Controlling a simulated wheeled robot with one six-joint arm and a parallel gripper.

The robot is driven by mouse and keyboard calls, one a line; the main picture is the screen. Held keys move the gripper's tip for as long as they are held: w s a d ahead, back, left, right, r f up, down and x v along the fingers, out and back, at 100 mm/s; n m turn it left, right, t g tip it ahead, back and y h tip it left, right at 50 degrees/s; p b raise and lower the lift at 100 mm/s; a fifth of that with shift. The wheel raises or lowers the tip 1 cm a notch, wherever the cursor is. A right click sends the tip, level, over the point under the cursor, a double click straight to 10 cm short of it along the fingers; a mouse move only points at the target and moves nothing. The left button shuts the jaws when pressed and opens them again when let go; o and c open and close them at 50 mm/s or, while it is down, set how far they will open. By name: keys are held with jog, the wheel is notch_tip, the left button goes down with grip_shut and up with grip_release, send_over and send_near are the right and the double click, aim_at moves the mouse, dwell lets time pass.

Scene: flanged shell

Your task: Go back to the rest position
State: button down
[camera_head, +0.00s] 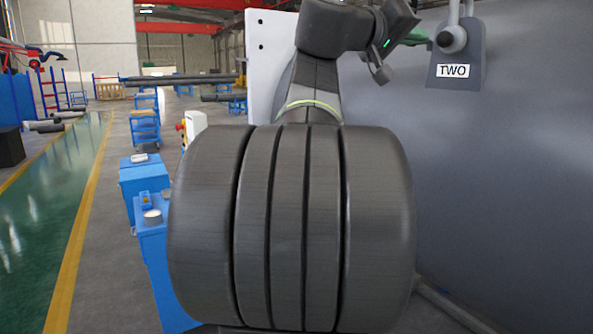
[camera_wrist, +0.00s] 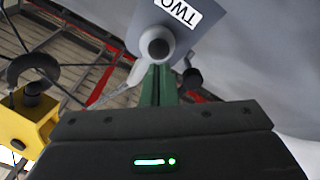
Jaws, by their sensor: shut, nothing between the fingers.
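My gripper (camera_head: 419,37) is in the upper right of the head view, with its green fingers pointing right toward a grey ball knob (camera_head: 452,40). The knob is in front of a grey plate (camera_head: 455,72) labelled TWO on the large grey shell (camera_head: 510,190). In the wrist view the green fingers (camera_wrist: 160,72) are together and empty. I cannot tell whether the fingertips touch the knob.
A white panel (camera_head: 262,70) stands behind my arm. Blue cabinets (camera_head: 145,185) stand at left, one with a small white cylinder (camera_head: 152,216) on top. A green floor lane (camera_head: 45,220) with yellow edges is farther left. A yellow object (camera_wrist: 28,122) shows at left in the wrist view.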

jog(key=p+x, duration=0.2)
jog(key=x, duration=0.2)
jog(key=shift+w+d+r, duration=0.15)
jog(key=shift+d, duration=0.05)
jog(key=shift+a+f, duration=0.2)
jog(key=b, duration=0.3)
send_near(439, 40)
jog(key=shift+s+a, duration=0.25)
jog(key=shift+a, duration=0.05)
